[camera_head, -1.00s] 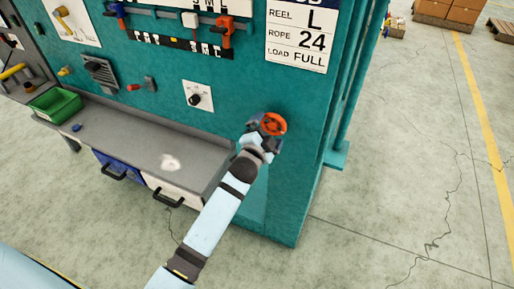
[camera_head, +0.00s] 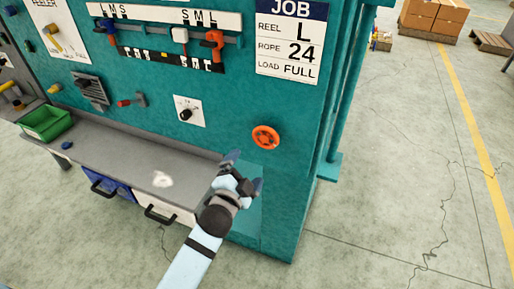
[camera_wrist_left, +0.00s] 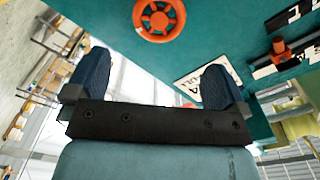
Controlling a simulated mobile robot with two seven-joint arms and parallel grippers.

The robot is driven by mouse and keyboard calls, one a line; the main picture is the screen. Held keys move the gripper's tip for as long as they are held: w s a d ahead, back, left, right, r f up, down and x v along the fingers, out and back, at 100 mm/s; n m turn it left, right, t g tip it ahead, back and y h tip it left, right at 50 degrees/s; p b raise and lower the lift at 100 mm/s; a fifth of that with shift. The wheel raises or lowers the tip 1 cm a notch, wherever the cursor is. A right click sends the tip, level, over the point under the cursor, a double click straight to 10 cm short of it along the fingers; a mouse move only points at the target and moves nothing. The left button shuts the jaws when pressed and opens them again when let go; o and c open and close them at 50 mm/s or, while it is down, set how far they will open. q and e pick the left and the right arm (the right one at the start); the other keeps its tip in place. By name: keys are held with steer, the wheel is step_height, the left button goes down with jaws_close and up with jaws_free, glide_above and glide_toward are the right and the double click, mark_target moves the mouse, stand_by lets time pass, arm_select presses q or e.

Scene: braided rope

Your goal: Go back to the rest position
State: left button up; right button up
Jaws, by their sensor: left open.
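My left gripper (camera_head: 243,172) is open and empty in the head view, in front of the teal panel and below the orange handwheel (camera_head: 265,137). A clear gap separates it from the wheel. In the left wrist view the two dark blue fingers of my left gripper (camera_wrist_left: 158,85) stand wide apart with nothing between them. The orange handwheel (camera_wrist_left: 159,17) shows beyond them at the top. My right gripper is in neither view.
The teal machine (camera_head: 228,100) carries a dial (camera_head: 187,114), sliders and a job card (camera_head: 290,42). A grey shelf (camera_head: 120,145) with a green bin (camera_head: 46,123) runs below. The floor at right is open, with boxes (camera_head: 435,14) far back.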

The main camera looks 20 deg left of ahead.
arm_select(q)
steer(key=s+f+n+g+h+p, duration=0.15)
steer(key=s+f+n+g, duration=0.25)
steer(key=s+f, duration=0.5)
steer(key=s+f+n+g+h+p, duration=0.1)
steer(key=s+f+n+g+p, duration=0.4)
steer(key=s, duration=0.7)
steer(key=m+t+y+b, duration=0.35)
steer(key=m+t, duration=0.55)
steer(key=m, duration=2.3)
glide_toward(265, 140)
steer(key=shift+h, duration=0.5)
steer(key=w+p, duration=0.1)
steer(key=w, duration=1)
steer(key=shift+w+a, duration=0.15)
steer(key=shift+w, duration=0.05)
